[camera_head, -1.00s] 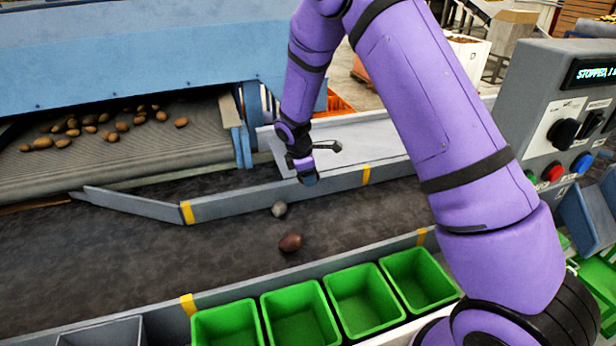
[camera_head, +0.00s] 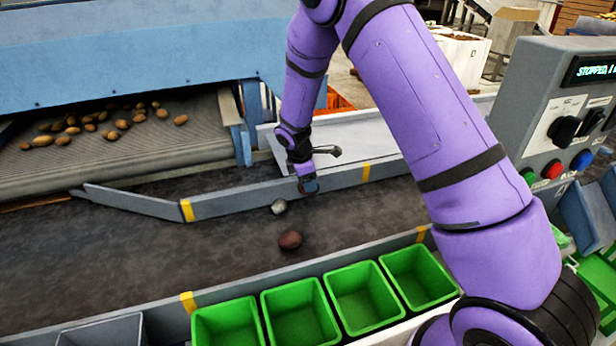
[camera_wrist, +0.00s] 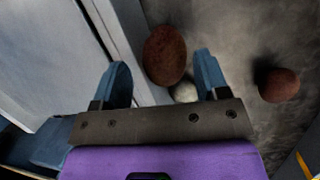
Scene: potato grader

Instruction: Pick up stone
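A small pale grey lump, which looks like the stone (camera_head: 279,206), lies on the dark belt beside the far rail. In the wrist view the stone (camera_wrist: 185,92) is partly hidden behind the right finger. My gripper (camera_head: 309,187) is low by the far rail, just right of the stone in the head view. In the wrist view my gripper (camera_wrist: 163,78) is open with nothing held. A larger reddish-brown lump (camera_wrist: 165,55) shows between and beyond the fingertips; in the head view my gripper mostly hides it.
Another reddish-brown lump (camera_head: 290,240) lies on the belt (camera_head: 130,255) nearer the front; it also shows in the wrist view (camera_wrist: 278,85). The far rail (camera_head: 240,203) runs close to my gripper. Green bins (camera_head: 300,310) line the front, and a control box (camera_head: 550,110) stands right.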

